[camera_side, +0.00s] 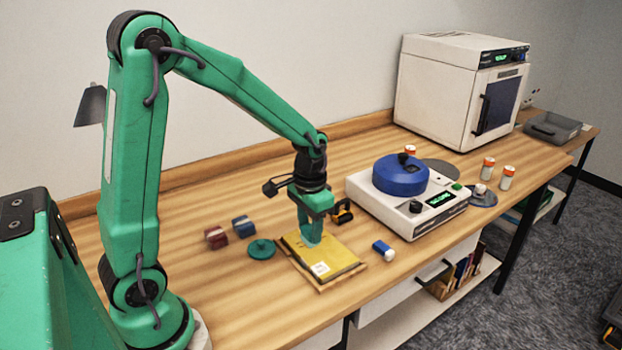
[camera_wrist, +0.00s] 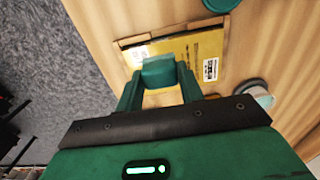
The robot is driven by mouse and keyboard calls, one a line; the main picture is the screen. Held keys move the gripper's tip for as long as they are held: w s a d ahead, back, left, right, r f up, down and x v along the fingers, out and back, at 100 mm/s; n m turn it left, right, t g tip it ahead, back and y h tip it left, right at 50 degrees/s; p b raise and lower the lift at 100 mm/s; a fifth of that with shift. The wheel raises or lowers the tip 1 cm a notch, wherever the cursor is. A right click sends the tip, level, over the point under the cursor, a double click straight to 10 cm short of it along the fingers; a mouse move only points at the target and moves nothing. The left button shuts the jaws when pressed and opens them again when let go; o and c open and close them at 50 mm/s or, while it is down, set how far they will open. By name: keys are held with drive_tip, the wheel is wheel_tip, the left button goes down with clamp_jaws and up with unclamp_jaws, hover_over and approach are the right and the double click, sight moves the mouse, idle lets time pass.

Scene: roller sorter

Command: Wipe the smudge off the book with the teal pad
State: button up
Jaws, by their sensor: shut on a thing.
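The yellow book (camera_side: 335,258) lies flat on a wooden board on the bench, below my gripper (camera_side: 312,232). A white label shows on its near part. The wrist view also shows the book (camera_wrist: 188,50), with a barcode label and a pale patch near its left end. I cannot tell whether that patch is the smudge. My gripper (camera_wrist: 158,80) is shut on the teal pad (camera_wrist: 158,70), which sits between its fingers. The pad is over the book and hides part of it. I cannot tell whether it touches the cover.
A green disc (camera_side: 261,249) and red and blue blocks (camera_side: 216,237) (camera_side: 243,226) lie left of the book. A blue-and-white piece (camera_side: 383,250) lies to its right. A white machine with a blue lid (camera_side: 400,174) stands behind right. The front bench edge is close.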

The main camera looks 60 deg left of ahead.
drive_tip(key=shift+r, duration=1.3)
drive_tip(key=shift+w, duration=0.15)
